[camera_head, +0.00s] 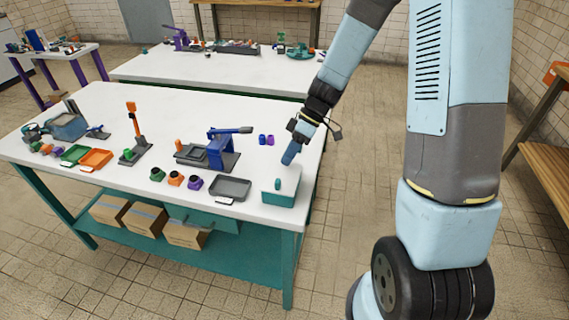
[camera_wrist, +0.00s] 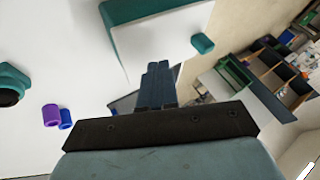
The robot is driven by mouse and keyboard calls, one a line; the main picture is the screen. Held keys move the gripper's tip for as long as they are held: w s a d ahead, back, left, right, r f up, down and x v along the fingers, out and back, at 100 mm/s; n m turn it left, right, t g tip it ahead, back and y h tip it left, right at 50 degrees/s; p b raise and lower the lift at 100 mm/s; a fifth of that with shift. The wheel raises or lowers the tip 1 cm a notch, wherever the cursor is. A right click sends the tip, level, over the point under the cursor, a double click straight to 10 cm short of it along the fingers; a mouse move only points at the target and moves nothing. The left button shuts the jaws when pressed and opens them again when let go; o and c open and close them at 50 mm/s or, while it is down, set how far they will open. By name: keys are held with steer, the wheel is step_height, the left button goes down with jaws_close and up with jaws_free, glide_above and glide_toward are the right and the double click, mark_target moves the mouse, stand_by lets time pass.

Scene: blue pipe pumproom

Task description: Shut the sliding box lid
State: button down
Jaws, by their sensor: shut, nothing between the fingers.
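The box (camera_head: 279,199) is teal and stands at the near right corner of the white-topped table. A pale panel, which looks like its lid (camera_head: 288,174), lies at its top, with a small teal knob (camera_head: 278,183). How far the lid is slid cannot be told. In the wrist view the box's teal edge (camera_wrist: 150,8), the pale lid (camera_wrist: 150,40) and the knob (camera_wrist: 203,43) show. My gripper (camera_head: 287,160) has blue fingers, shut and empty, pointing down above the far part of the box. The wrist view shows the fingertips (camera_wrist: 160,65) apart from the knob in the picture; contact with the lid cannot be told.
A grey tray (camera_head: 230,188) lies left of the box. A blue press-like device (camera_head: 221,150) stands farther left. Small blue and purple cylinders (camera_head: 266,140) stand behind the box, left of my gripper.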

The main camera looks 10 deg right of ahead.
steer(key=s+v, duration=0.1)
steer(key=v, duration=0.7)
steer(key=s+d+r+m+t+h, duration=0.3)
steer(key=s+d+r+m, duration=0.3)
steer(key=s+r, duration=0.4)
steer(key=s+d+r+m+t+h, duration=0.3)
steer(key=s+d+r+m+t, duration=0.3)
steer(key=s+r+m, duration=0.3)
steer(key=shift+s+r+t, duration=0.3)
steer(key=shift+s+r, duration=0.1)
steer(key=shift+r, duration=0.35)
